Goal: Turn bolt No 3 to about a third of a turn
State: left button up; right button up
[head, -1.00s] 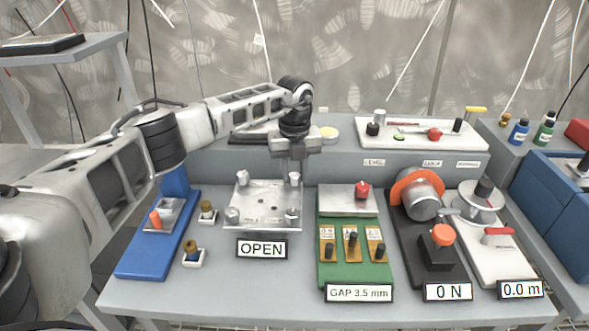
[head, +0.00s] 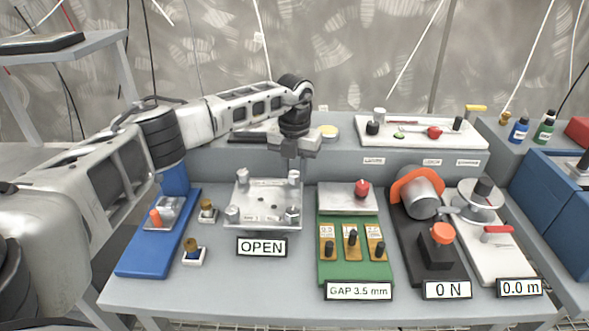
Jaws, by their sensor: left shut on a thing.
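A silver square plate (head: 265,203) lies on the table with a bolt at each corner. The far left bolt (head: 242,176), near left bolt (head: 232,214) and near right bolt (head: 291,217) stand clear. My left gripper (head: 293,168) points down over the far right corner, shut on the far right bolt (head: 294,178); its jaws hide the bolt's top. I cannot read any bolt numbers. A sign reading OPEN (head: 261,247) stands at the plate's front edge. My right gripper is not in view.
A blue stand (head: 145,255) and two small brass-topped pieces (head: 193,252) are left of the plate. A green gauge board (head: 345,270) stands close on its right. A raised shelf (head: 345,160) runs behind. The table's front strip is clear.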

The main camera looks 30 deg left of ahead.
aim_at(295, 173)
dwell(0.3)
pick_arm(q)
jog(key=o, duration=1)
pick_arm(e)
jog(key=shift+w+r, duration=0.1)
pick_arm(q)
jog(key=shift+r, duration=0.15)
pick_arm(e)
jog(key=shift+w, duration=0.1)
pick_arm(q)
jog(key=shift+r, duration=0.35)
jog(key=shift+r+b, duration=0.6)
jog(key=shift+r, duration=6.95)
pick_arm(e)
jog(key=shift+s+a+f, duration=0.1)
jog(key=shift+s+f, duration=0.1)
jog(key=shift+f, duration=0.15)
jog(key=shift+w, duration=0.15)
